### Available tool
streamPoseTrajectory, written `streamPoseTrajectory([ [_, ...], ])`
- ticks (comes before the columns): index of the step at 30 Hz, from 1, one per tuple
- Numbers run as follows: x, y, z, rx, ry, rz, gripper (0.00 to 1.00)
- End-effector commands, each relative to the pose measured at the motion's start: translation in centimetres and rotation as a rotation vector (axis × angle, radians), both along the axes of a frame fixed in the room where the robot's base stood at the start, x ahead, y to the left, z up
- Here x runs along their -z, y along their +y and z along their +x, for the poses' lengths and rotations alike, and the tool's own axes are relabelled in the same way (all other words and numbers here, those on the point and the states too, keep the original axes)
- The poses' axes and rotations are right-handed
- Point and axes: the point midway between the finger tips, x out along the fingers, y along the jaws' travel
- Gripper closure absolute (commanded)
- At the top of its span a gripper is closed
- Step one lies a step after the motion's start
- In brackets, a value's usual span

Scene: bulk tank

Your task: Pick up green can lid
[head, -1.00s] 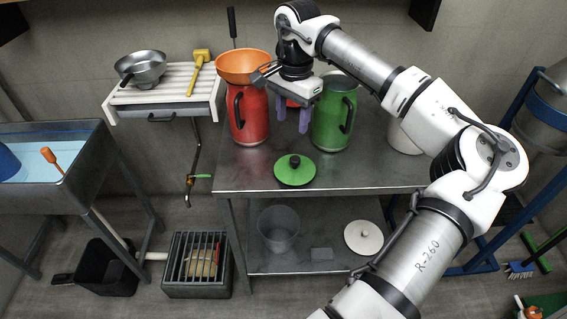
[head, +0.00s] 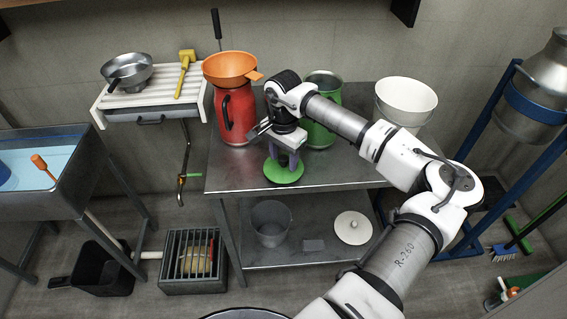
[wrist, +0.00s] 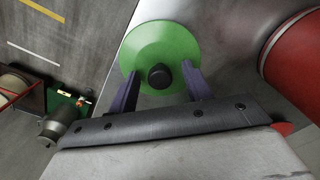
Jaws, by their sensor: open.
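The green can lid (head: 284,174) lies flat on the metal table near its front edge. In the wrist view the lid (wrist: 182,42) is a green disc with a dark round knob (wrist: 159,76) in its middle. My gripper (head: 282,158) is over the lid, pointing down. In the wrist view the two purple fingers of my gripper (wrist: 158,86) are apart, one on each side of the knob. I cannot tell whether they touch the lid. The green can (head: 322,110) stands behind, partly hidden by my arm.
A red can (head: 236,115) with an orange funnel (head: 231,67) stands behind left of my gripper. A white bucket (head: 405,100) stands at the table's right. The table (head: 235,172) is bare left of the lid. A white lid (head: 352,228) lies on the lower shelf.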

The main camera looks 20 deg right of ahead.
Motion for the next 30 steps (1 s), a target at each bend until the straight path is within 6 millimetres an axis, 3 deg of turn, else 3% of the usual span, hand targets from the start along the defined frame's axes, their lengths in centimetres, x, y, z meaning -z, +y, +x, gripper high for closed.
streamPoseTrajectory([
  [9, 0.89, 0.00, -0.01, 0.000, 0.000, 0.000, 0.51],
  [21, 0.84, 0.00, 0.00, 0.000, 0.000, 0.000, 0.99],
  [30, 0.54, -0.03, 0.02, 0.000, -0.001, -0.002, 0.99],
])
